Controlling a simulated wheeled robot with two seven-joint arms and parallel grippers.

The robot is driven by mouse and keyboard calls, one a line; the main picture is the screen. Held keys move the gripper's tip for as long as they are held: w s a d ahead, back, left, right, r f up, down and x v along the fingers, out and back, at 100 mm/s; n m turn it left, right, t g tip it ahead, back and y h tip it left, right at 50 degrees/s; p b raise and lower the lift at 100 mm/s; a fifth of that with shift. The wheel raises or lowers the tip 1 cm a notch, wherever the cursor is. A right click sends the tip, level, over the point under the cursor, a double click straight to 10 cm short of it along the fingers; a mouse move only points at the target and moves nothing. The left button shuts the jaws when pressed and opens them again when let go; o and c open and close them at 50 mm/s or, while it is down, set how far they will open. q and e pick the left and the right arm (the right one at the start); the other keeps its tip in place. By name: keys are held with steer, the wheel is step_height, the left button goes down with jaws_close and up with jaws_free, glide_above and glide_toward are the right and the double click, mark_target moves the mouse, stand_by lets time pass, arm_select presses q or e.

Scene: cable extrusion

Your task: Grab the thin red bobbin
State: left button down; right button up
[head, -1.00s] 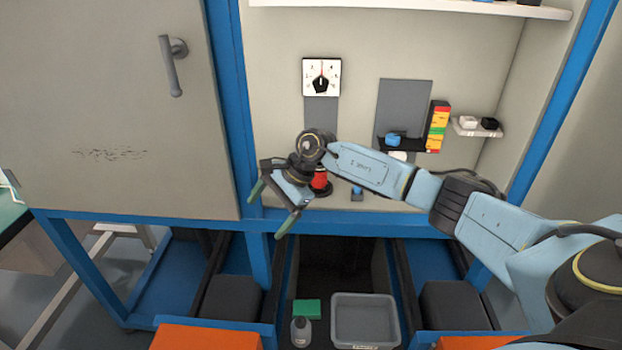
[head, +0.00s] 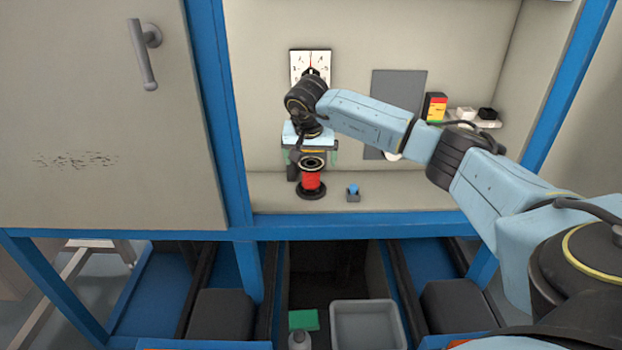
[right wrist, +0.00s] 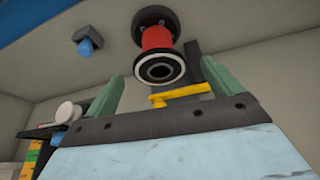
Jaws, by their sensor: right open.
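The red bobbin (head: 312,181) has black flanges and stands upright on a dark round base on the ledge. It also shows in the right wrist view (right wrist: 156,39), where its ringed top end faces the camera. My right gripper (head: 314,157) is open and empty. In the head view its green fingers hang on either side of the bobbin's top end. In the right wrist view the two fingers (right wrist: 163,88) are spread, and the bobbin lies beyond and between their tips, apart from them. My left gripper is out of view.
A blue button on a grey block (head: 353,191) stands right of the bobbin. A white dial plate (head: 310,62) is on the back wall behind my wrist. A yellow bar (right wrist: 180,96) shows between the fingers. A blue beam (head: 360,224) edges the ledge; its right side is clear.

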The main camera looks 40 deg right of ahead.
mark_target(311, 176)
steer(key=shift+b+x, duration=0.75)
steer(key=shift+x, duration=1.9)
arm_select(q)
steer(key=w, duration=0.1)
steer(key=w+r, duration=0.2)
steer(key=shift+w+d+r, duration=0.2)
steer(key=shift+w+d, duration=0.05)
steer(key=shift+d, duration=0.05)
arm_select(e)
steer(key=shift+w+d, duration=0.1)
steer(key=shift+r, duration=0.1)
steer(key=c, duration=1.1)
steer(key=shift+o, duration=0.2)
